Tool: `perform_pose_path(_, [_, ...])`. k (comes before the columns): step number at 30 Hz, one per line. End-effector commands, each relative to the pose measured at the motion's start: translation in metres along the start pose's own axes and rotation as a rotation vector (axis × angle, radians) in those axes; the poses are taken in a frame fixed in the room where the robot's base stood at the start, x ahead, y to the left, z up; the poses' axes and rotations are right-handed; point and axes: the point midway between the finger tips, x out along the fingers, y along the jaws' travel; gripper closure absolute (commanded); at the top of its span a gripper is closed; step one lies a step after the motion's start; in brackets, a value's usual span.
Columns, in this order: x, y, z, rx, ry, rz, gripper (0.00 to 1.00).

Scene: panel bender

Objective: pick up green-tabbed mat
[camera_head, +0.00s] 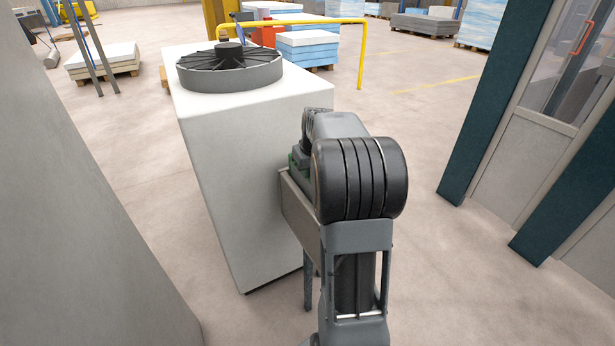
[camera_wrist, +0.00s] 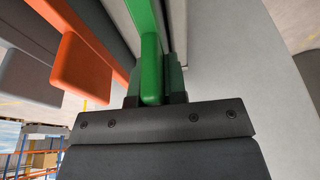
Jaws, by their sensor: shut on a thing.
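The green tab (camera_wrist: 150,82) of the green-tabbed mat runs down between the two fingers of my gripper (camera_wrist: 155,98) in the wrist view. My gripper is shut on this tab. A green edge (camera_wrist: 142,18) continues upward from the tab; most of the mat is out of view. An orange tab (camera_wrist: 82,74) on an orange edge is beside it to the left, apart from the fingers. A grey tab (camera_wrist: 25,78) is further left. In the head view my arm hides the gripper and most of the mat; only a small green patch (camera_head: 293,160) shows.
A grey open-topped holder (camera_head: 300,213) stands left of my arm, against a white cabinet (camera_head: 225,160) with a round black fan (camera_head: 230,68) on top. A grey wall (camera_head: 70,200) is close at left. Teal posts (camera_head: 490,100) stand at right, with clear floor before them.

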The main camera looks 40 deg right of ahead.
Motion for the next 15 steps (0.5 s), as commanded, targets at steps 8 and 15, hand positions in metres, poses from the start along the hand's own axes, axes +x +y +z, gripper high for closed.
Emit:
perform_pose_path(8, [-0.053,0.0,-0.015,-0.001,0.005,0.002,1.0])
perform_pose_path(15, [-0.103,0.0,-0.029,0.0,0.003,0.001,1.0])
